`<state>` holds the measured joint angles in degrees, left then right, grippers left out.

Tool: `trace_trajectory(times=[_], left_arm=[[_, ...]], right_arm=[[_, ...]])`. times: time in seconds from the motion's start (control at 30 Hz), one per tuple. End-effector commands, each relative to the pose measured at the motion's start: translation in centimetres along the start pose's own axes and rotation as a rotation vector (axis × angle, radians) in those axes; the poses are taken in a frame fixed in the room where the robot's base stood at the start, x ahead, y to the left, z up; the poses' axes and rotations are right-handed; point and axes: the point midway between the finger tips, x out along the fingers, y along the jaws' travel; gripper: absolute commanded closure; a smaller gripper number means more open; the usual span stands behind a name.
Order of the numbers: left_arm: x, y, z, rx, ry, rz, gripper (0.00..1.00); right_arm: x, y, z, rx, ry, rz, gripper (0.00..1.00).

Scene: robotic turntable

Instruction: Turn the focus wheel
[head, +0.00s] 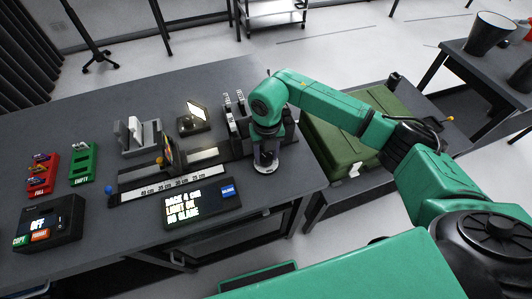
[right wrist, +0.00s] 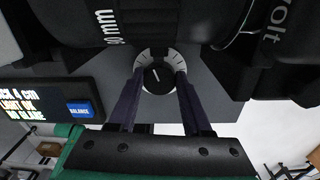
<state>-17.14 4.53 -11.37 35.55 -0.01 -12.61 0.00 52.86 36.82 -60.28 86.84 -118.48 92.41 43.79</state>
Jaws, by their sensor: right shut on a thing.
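The focus wheel (right wrist: 157,78) is a round black knob with a white pointer line, inside a pale ring with dark marks, in the right wrist view. The two dark fingers of my right gripper (right wrist: 160,88) are on either side of it, shut on it. The pointer leans slightly left of straight up. In the head view my right gripper (head: 266,158) points down at the right end of the table, and its own arm hides the wheel. My left gripper is not in view.
A screen (head: 200,203) with a blue BALANCE label stands in front of a scale rail (head: 165,187) marked in cm. A red rack (head: 42,172), a green rack (head: 83,162) and a black OFF box (head: 47,224) are at left. A green case (head: 335,150) is at right.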

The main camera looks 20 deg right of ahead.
Motion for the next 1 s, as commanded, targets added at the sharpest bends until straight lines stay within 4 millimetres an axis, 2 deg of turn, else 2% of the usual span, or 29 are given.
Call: trace_trajectory(times=[0.37, 0.7, 1.0], left_arm=[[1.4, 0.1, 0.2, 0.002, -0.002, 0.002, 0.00], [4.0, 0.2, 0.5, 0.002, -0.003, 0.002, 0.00], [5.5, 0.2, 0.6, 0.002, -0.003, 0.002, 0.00]], right_arm=[[0.2, 0.1, 0.1, -0.098, -0.001, 0.002, 1.00], [0.3, 0.1, 0.1, -0.332, 0.003, 0.001, 1.00], [0.1, 0.2, 0.1, -0.500, 0.006, 0.002, 1.00]])
